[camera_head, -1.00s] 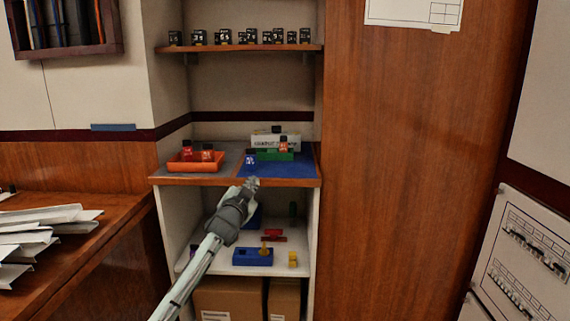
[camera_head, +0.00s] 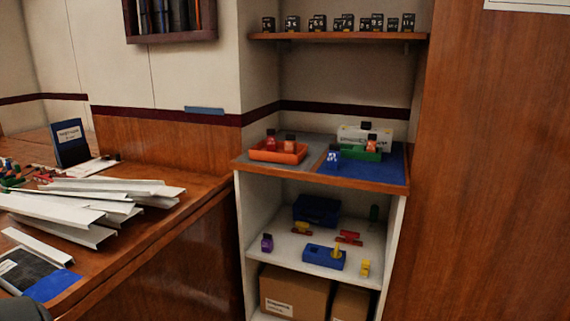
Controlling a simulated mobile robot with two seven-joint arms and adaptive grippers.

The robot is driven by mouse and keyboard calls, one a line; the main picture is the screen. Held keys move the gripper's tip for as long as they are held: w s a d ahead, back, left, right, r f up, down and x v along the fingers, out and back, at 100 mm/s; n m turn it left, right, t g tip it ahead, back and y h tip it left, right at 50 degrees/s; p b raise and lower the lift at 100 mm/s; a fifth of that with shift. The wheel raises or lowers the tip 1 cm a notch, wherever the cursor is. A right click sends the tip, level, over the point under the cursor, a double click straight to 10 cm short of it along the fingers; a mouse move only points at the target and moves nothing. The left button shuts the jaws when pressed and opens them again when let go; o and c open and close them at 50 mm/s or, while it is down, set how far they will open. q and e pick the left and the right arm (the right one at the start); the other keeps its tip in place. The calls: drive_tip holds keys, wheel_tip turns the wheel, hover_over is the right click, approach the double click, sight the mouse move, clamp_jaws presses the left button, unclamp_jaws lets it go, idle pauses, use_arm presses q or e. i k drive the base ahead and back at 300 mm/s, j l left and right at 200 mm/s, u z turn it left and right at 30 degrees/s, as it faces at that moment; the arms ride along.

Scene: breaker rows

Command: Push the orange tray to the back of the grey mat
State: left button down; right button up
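The orange tray (camera_head: 278,152) lies on the grey mat (camera_head: 312,158), on the left half of the shelf top at waist height. Two red-and-black items stand in it, a red one (camera_head: 270,140) on the left and an orange-red one (camera_head: 290,144) on the right. The tray sits near the mat's front and left part, with some grey mat showing to its right. Neither gripper shows in the head view. A dark rounded shape at the bottom left corner may be part of my arm, but I cannot tell.
Right of the grey mat, a blue mat (camera_head: 385,172) holds a green tray (camera_head: 360,153), a blue item (camera_head: 332,158) and a white box (camera_head: 364,135). A shelf (camera_head: 340,37) with small black items hangs above. A wooden desk (camera_head: 170,215) with white trunking stands at left.

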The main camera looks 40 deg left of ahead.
sight(258, 152)
drive_tip(key=i+l+u, duration=0.3)
drive_tip(key=i, duration=0.15)
drive_tip(key=i+l+u, duration=0.25)
drive_tip(key=i, duration=0.2)
